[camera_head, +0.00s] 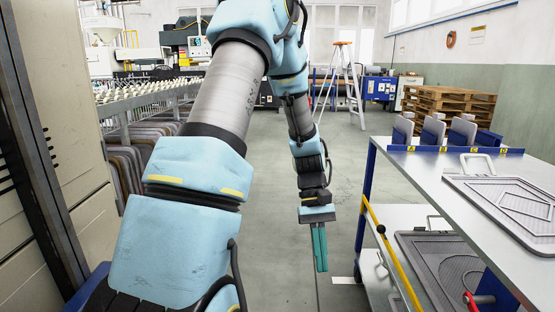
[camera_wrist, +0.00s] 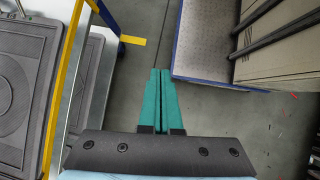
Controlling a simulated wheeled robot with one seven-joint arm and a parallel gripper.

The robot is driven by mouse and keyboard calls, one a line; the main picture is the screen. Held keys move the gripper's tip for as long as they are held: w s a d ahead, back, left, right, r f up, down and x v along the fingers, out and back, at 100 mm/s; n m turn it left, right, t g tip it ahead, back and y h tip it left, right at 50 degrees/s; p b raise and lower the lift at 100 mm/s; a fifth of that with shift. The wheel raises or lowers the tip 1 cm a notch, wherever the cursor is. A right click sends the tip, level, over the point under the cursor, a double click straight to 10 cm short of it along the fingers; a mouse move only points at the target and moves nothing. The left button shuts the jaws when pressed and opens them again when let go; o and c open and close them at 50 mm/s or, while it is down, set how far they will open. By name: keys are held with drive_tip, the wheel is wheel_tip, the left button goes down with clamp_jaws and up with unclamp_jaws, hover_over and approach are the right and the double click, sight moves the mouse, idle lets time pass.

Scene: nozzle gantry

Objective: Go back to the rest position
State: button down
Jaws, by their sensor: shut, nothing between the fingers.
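My gripper (camera_head: 320,268) hangs at the end of my light blue arm, pointing down over the grey floor in the head view. Its two teal fingers are together and hold nothing. In the wrist view the gripper (camera_wrist: 160,74) also shows shut, with a narrow line between the fingers and bare floor beyond the tips. It is apart from the cart on the right.
A cart (camera_head: 400,165) with trays (camera_head: 505,190) stands at the right, with a yellow rail (camera_head: 390,250) facing my arm. A rack (camera_head: 150,103) and a beige cabinet (camera_head: 90,160) stand left. A stepladder (camera_head: 343,85) and pallets (camera_head: 450,105) are farther back. The middle floor is clear.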

drive_tip(key=a+r+m+t+y, duration=0.1)
drive_tip(key=a+r+t, duration=0.3)
drive_tip(key=a, duration=0.4)
drive_tip(key=a+r+m+t, duration=0.1)
drive_tip(key=a+r+t, duration=0.35)
drive_tip(key=a, duration=0.45)
wheel_tip(320, 180, up, 15)
drive_tip(key=p, duration=1.5)
drive_tip(key=shift+d, duration=0.2)
drive_tip(key=shift+a+g, duration=0.1)
drive_tip(key=shift+g, duration=0.15)
